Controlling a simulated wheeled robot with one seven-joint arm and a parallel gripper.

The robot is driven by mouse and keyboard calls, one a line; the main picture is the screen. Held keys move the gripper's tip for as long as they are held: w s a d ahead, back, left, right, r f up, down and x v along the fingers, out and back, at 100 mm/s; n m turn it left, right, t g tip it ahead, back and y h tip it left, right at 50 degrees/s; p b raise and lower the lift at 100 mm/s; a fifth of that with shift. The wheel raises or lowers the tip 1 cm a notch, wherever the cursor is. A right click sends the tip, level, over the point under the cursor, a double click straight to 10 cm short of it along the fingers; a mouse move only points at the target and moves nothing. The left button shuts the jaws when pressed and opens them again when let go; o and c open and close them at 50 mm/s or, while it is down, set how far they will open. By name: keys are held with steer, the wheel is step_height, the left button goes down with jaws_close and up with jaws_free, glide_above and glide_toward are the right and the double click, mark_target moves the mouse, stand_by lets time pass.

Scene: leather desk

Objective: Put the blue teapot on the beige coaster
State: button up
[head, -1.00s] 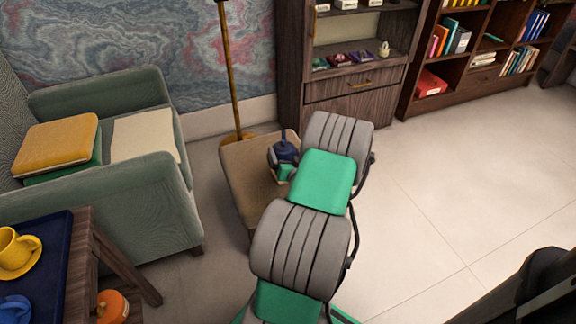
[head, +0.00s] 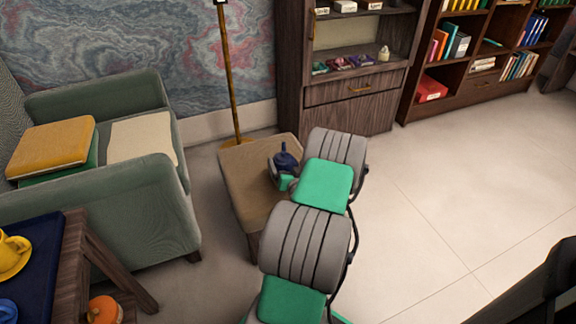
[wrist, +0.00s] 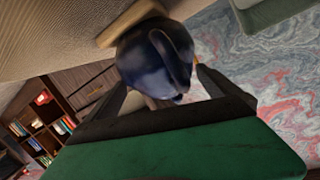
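The dark blue teapot (head: 286,158) is at the right side of the low brown table, with my gripper (head: 283,174) around it. In the wrist view the teapot (wrist: 152,62) fills the space between my two fingers (wrist: 158,80), which meet its sides; I take the gripper as shut on it. The beige coaster (wrist: 122,30) shows in the wrist view as a pale tan slab just beyond the teapot's base. Whether the base touches it cannot be told. In the head view my gripper and arm hide most of the coaster.
The leather-topped table (head: 243,172) has free room left of the teapot. A lamp pole (head: 231,85) stands behind it. A green armchair (head: 140,195) is to the left. A side table (head: 45,262) with a yellow cup (head: 12,250) is at the lower left.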

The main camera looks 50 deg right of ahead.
steer(key=shift+r, duration=0.2)
steer(key=p+v, duration=0.1)
steer(key=v, duration=1.1)
